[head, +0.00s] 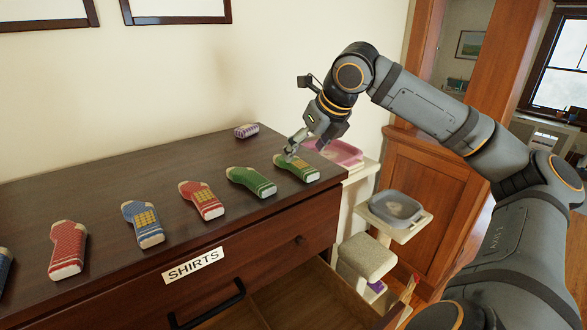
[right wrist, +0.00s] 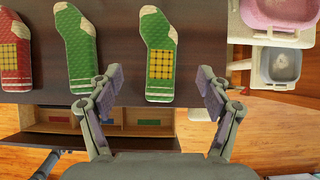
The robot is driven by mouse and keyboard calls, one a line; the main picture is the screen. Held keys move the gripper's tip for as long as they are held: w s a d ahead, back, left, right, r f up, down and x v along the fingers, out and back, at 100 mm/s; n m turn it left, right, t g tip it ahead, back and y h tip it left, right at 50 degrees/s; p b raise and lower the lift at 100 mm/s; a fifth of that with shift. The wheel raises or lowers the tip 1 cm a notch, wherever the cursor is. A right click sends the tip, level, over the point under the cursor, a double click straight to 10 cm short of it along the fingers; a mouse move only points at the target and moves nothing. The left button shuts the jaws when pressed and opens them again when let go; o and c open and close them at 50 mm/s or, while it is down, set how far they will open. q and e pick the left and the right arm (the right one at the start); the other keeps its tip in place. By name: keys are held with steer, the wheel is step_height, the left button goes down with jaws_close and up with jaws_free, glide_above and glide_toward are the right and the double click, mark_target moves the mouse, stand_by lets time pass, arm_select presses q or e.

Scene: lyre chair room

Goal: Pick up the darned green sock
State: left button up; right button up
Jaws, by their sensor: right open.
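The darned green sock (head: 297,168) has a yellow woven patch and lies on the dark dresser top near its right end. In the right wrist view the darned green sock (right wrist: 160,50) lies ahead, centred between the fingers. My right gripper (head: 292,153) is over this sock, its fingers partly overlapping it in the head view. I cannot tell the exact height gap. My left gripper is not in view.
A plain green sock (head: 251,181) lies just left; a darned red sock (head: 201,200), a darned blue sock (head: 143,224) and a plain red sock (head: 68,249) lie further left. A purple checked item (head: 246,130) sits behind. An open drawer (head: 300,300) is below; a pink tray (head: 340,153) stands right.

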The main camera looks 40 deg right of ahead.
mark_target(295, 163)
steer(key=shift+w+a+f+p, duration=0.3)
steer(key=shift+w+f+p, duration=0.2)
steer(key=shift+w+f, duration=0.35)
steer(key=x, duration=0.2)
steer(key=shift+d+f, duration=0.3)
steer(key=shift+f, duration=0.1)
steer(key=shift+w, duration=0.15)
steer(key=shift+a, duration=0.15)
steer(key=c, duration=0.5)
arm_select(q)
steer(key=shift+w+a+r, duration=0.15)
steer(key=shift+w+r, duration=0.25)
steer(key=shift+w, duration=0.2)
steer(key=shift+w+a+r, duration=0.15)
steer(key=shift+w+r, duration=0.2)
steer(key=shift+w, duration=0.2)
arm_select(e)
steer(key=c, duration=0.6)
